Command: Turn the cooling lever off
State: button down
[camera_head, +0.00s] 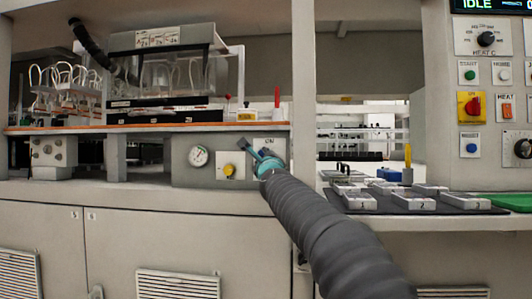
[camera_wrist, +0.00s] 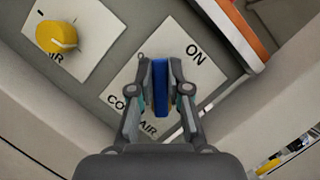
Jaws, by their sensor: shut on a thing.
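The blue cooling lever (camera_wrist: 160,90) stands on a white plate (camera_wrist: 195,75) in the wrist view. The plate reads "ON" at its upper right corner and partly hidden words ending in "AIR" at the lower left. My gripper (camera_wrist: 159,76) is shut on the lever, one finger on each side. In the head view my gripper (camera_head: 258,158) reaches the grey panel (camera_head: 185,173) just below an "ON" label. The lever cannot be made out there, as my gripper covers it.
A yellow knob (camera_head: 229,170) and a round gauge (camera_head: 199,156) sit left of my gripper. The yellow knob also shows in the wrist view (camera_wrist: 57,37). An orange-edged shelf (camera_head: 150,128) lies just above. A dark mat (camera_head: 385,207) with several labelled blocks lies to the right.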

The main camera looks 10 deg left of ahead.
jog(key=n+p, duration=0.1)
jog(key=n, duration=0.1)
jog(key=n+g+p, duration=0.1)
jog(key=n+p, duration=0.1)
jog(key=a+f+n+g+y+p, duration=0.1)
jog(key=n, duration=0.1)
jog(key=shift+n+p, duration=0.3)
jog(key=shift+n, duration=0.1)
jog(key=shift+f+n+g+p, duration=0.4)
jog(key=shift+n+g+p, duration=0.1)
jog(key=shift+n+p, duration=0.6)
jog(key=shift+f+p, duration=0.1)
jog(key=shift+p, duration=0.2)
jog(key=shift+f+n+p, duration=0.3)
jog(key=shift+n+p, duration=0.1)
jog(key=shift+n, duration=0.1)
jog(key=c, duration=1.1)
grip_release()
jog(key=shift+a, duration=0.1)
jog(key=shift+m+b, duration=0.4)
jog(key=shift+b, duration=0.3)
